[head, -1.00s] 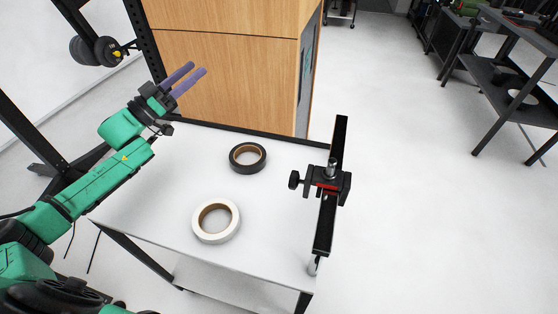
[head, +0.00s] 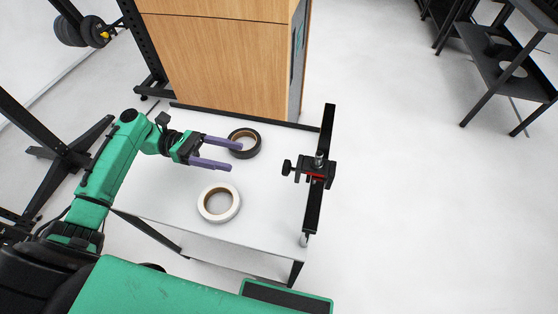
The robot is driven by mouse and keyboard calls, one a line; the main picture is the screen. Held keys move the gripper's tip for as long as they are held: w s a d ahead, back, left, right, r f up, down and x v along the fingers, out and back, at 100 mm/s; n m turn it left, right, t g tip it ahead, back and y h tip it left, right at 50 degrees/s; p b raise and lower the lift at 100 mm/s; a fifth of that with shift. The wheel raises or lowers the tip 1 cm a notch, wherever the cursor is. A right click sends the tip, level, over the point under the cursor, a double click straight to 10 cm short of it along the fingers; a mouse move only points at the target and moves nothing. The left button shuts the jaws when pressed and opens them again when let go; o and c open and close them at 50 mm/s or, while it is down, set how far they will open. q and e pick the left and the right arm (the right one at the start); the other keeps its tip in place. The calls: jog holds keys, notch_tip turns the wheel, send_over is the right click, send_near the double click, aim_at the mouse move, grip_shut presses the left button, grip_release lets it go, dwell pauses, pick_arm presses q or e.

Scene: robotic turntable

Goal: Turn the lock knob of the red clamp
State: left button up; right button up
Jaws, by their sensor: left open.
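The red clamp (head: 315,176) is a black and red block mounted on a black rail (head: 325,130) along the table's right edge. Its black lock knob (head: 287,167) sticks out to the left. A metal post stands on top of the clamp. My left gripper (head: 236,155) has two purple fingers, spread apart with nothing between them. It points right toward the knob, over the table, with a gap between the fingertips and the knob. My right gripper is not in view.
A black tape roll (head: 254,152) lies just beside the upper finger, partly hidden by it. A white tape roll (head: 232,212) lies below the gripper on the white table (head: 265,205). A wooden cabinet (head: 225,65) stands behind the table.

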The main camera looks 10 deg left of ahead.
aim_at(289, 168)
pick_arm(q)
jog(key=d+p, duration=0.2)
jog(key=d, duration=1.1)
jog(key=shift+p, duration=0.35)
jog(key=shift+a, duration=0.1)
jog(key=shift+c, duration=0.3)
jog(key=shift+s, duration=0.1)
grip_shut()
